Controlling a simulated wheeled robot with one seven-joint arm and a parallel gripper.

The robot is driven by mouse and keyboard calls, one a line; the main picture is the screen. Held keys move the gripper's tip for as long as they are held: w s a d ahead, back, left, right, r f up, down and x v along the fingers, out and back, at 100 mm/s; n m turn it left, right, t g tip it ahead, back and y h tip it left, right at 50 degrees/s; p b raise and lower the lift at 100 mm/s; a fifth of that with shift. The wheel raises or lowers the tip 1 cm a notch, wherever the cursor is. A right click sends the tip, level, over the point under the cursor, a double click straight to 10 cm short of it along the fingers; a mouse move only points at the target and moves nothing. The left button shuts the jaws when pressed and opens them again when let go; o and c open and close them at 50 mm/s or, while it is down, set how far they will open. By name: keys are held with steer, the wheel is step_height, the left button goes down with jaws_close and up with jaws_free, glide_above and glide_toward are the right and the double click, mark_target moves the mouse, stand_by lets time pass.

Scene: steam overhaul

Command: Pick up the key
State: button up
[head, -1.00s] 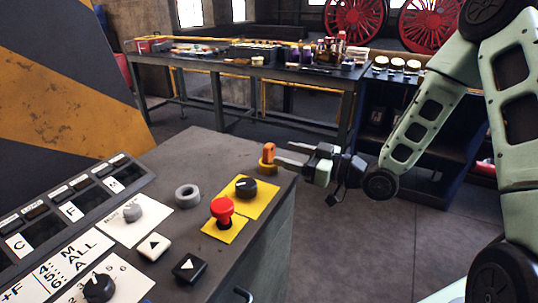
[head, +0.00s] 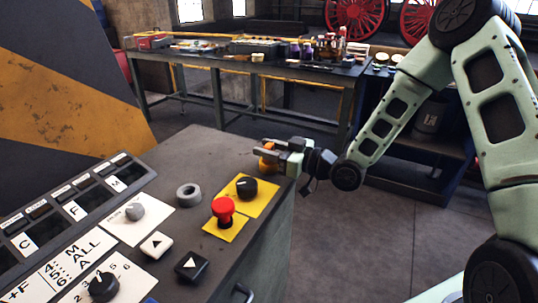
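The key looks like a small orange piece (head: 268,146) in a yellow-orange base at the far right corner of the grey control console (head: 205,150). It stands upright there, and my fingers now partly cover it. My gripper (head: 262,149) reaches in from the right, level, with its fingertips at the key, seemingly one on each side. The view is too small to show whether the fingers press on it.
A red mushroom button (head: 223,207) and a black knob (head: 247,187) on yellow plates stand close in front of the key. A grey ring (head: 188,194) lies to their left. A cluttered workbench (head: 290,67) stands behind, with open floor between.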

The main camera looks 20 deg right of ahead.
mark_target(269, 144)
steer(key=shift+c, duration=1.2)
steer(key=shift+r, duration=0.15)
step_height(269, 144, up, 10)
steer(key=shift+f, duration=0.15)
